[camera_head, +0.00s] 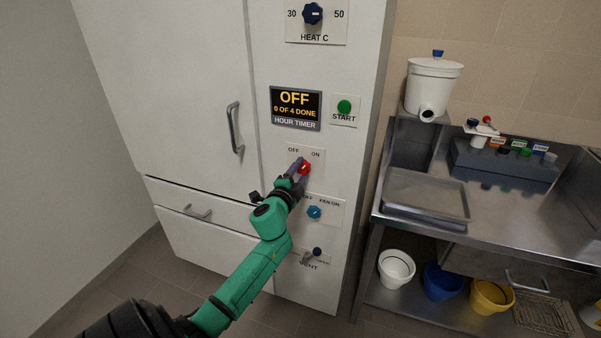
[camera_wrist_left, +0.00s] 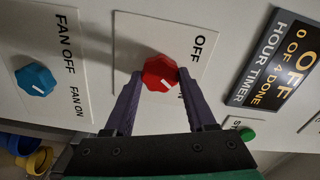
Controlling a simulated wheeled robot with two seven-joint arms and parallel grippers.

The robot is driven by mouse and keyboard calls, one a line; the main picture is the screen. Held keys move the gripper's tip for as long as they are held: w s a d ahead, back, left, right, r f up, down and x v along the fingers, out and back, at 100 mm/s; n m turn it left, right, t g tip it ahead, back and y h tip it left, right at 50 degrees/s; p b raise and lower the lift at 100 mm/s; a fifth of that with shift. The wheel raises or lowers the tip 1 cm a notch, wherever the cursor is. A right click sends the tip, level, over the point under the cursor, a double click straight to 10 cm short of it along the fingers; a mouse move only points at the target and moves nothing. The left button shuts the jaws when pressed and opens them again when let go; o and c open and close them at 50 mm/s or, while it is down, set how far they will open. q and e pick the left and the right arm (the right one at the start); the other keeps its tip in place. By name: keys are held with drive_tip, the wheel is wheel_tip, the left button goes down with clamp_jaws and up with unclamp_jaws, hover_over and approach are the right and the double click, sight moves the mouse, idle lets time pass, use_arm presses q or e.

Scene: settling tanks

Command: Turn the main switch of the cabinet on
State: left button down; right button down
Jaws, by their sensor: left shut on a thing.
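The red main switch knob (camera_head: 305,168) sits on a white plate with OFF at left and ON at right, on the front of the white cabinet (camera_head: 180,90). My left gripper (camera_head: 302,169) is at this knob, its fingers shut on it from both sides. In the left wrist view the red knob (camera_wrist_left: 160,73) lies between the two purple fingertips of the left gripper (camera_wrist_left: 160,76). A short white mark shows on the knob; the ON label is partly hidden by a finger. My right gripper is not in view.
The timer display (camera_head: 296,107) reads OFF, 0 OF 4 DONE. A green START button (camera_head: 344,106) is beside it. A blue fan knob (camera_head: 314,212) and a vent lever (camera_head: 316,252) are below the red knob. A steel table (camera_head: 480,215) stands at right.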

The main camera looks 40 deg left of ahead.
use_arm(q)
drive_tip(key=shift+f, duration=0.1)
drive_tip(key=shift+c, duration=1.1)
unclamp_jaws()
drive_tip(key=b+v, duration=0.1)
drive_tip(key=v, duration=1.3)
drive_tip(key=shift+s, duration=0.3)
drive_tip(key=shift+d, duration=0.15)
